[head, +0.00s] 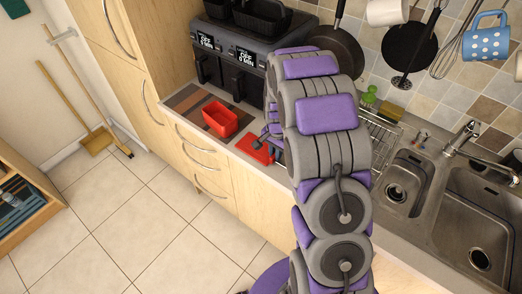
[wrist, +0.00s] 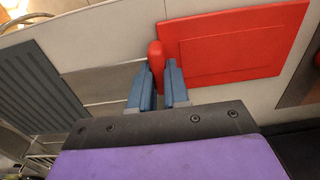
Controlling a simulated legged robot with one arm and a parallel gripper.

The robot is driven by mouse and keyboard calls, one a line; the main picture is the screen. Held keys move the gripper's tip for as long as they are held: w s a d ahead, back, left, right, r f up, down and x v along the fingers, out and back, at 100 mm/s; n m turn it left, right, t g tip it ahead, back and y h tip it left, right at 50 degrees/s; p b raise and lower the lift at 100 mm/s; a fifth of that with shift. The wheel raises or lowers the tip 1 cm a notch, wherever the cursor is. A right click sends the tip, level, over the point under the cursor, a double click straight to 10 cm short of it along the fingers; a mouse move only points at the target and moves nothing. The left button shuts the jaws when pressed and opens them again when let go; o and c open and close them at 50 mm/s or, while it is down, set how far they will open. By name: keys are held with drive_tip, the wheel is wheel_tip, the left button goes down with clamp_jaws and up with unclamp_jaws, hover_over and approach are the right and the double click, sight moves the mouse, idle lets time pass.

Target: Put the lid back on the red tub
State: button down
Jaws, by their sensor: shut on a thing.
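The red tub (head: 220,119) stands open and upright on a striped mat on the counter, left of my arm. The red rectangular lid (head: 252,150) is right of the tub, by the counter's front edge. In the wrist view the lid (wrist: 235,42) fills the upper right, and its raised red grip (wrist: 156,58) is between my fingers. My gripper (wrist: 158,86) is shut on this grip. In the head view my gripper (head: 272,142) is partly hidden by my arm. I cannot tell whether the lid touches the counter.
A black double-drawer air fryer (head: 235,60) stands behind the tub. The striped mat (head: 188,98) has bare room left of the tub. A dish rack (head: 378,137) and a double sink (head: 470,225) are to the right. Pans and mugs hang on the tiled wall.

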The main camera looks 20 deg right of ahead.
drive_tip(key=shift+d+r+p, duration=0.15)
drive_tip(key=shift+r+p, duration=0.15)
drive_tip(key=shift+r, duration=0.45)
drive_tip(key=shift+d+r+p, duration=0.1)
drive_tip(key=shift+r+p, duration=0.15)
drive_tip(key=shift+r, duration=0.45)
drive_tip(key=shift+a+r+p, duration=0.2)
drive_tip(key=shift+r+p, duration=0.15)
drive_tip(key=shift+r, duration=0.7)
